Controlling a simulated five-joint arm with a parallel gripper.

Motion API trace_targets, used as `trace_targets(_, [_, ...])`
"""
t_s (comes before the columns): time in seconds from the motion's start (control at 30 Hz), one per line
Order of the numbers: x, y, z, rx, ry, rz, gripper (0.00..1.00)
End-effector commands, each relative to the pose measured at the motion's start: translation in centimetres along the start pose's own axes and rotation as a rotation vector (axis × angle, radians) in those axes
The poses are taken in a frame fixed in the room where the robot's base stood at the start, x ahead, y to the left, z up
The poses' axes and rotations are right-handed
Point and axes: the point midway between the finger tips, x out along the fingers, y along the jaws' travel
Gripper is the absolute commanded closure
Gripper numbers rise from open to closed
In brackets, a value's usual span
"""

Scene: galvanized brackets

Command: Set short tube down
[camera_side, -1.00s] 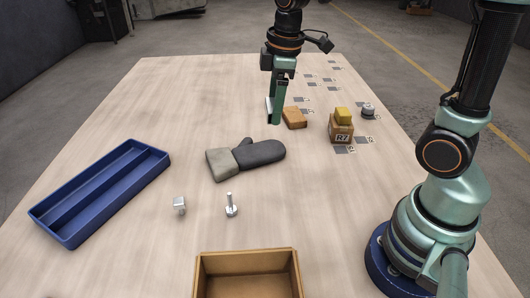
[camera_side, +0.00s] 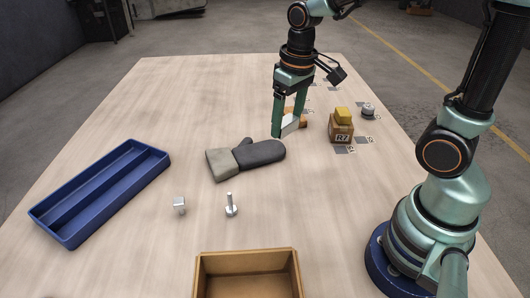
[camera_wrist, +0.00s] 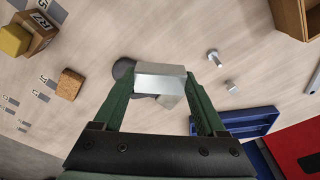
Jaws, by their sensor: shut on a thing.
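The short tube is a pale silver, box-shaped piece (camera_wrist: 160,84) held between the two green fingers of my gripper (camera_wrist: 160,77) in the wrist view. In the side view my gripper (camera_side: 289,127) is shut on it, and the tube (camera_side: 289,125) shows as a whitish patch between the fingers, partly hidden by them. It is at the far middle of the table, just behind the dark grey mitt (camera_side: 262,153) with its paler cuff. I cannot tell whether the tube touches the table.
A tan block (camera_wrist: 70,84) lies close by, partly hidden behind my gripper in the side view. A box marked R7 (camera_side: 341,131) bears a yellow block (camera_side: 342,115). A blue tray (camera_side: 68,238), bolt (camera_side: 231,208), small metal piece (camera_side: 179,205) and brown box (camera_side: 247,255) are nearer. The far left is clear.

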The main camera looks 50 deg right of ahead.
Motion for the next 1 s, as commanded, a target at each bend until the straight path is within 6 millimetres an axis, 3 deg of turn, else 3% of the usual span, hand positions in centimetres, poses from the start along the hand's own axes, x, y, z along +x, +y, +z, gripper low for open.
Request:
trace_targets(0.27, [-0.1,0.0,-0.1,-0.002,0.001,0.000,1.00])
trace_targets(0.43, [-0.5,0.4,-1.7,0.010,-0.002,0.001,1.00])
trace_targets(1.0, [-1.9,5.6,-14.7,0.125,-0.027,0.013,1.00])
